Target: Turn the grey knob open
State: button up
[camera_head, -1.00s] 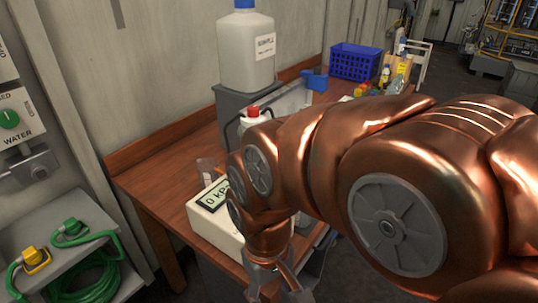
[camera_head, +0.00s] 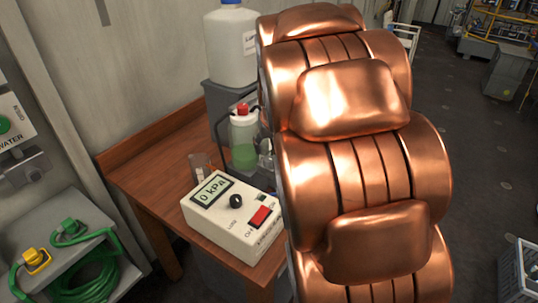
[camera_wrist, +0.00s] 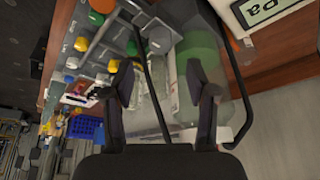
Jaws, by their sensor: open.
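A small grey fitting (camera_head: 265,158) shows beside the flask of green liquid (camera_head: 243,140) on the bench, partly hidden by my arm. The flask has a red cap and also shows in the wrist view (camera_wrist: 199,58). A cream pressure box (camera_head: 232,215) reading 0 kPa stands in front, with a black dial (camera_head: 236,201) and a red switch (camera_head: 259,217). My gripper (camera_wrist: 163,90) is open and empty, pointing at the area beside the flask. In the head view my arm hides it.
The wooden bench (camera_head: 150,168) stands against the wall. A large white jug (camera_head: 230,45) sits on a grey stand behind the flask. A small glass (camera_head: 200,167) stands left of the box. Coloured caps and a blue basket (camera_wrist: 86,127) show in the wrist view.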

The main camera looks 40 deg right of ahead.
aim_at(269, 158)
jog(key=shift+p+x, duration=0.95)
jog(key=shift+x, duration=2.25)
jog(key=shift+a, duration=0.1)
jog(key=shift+f, duration=0.1)
grip_shut()
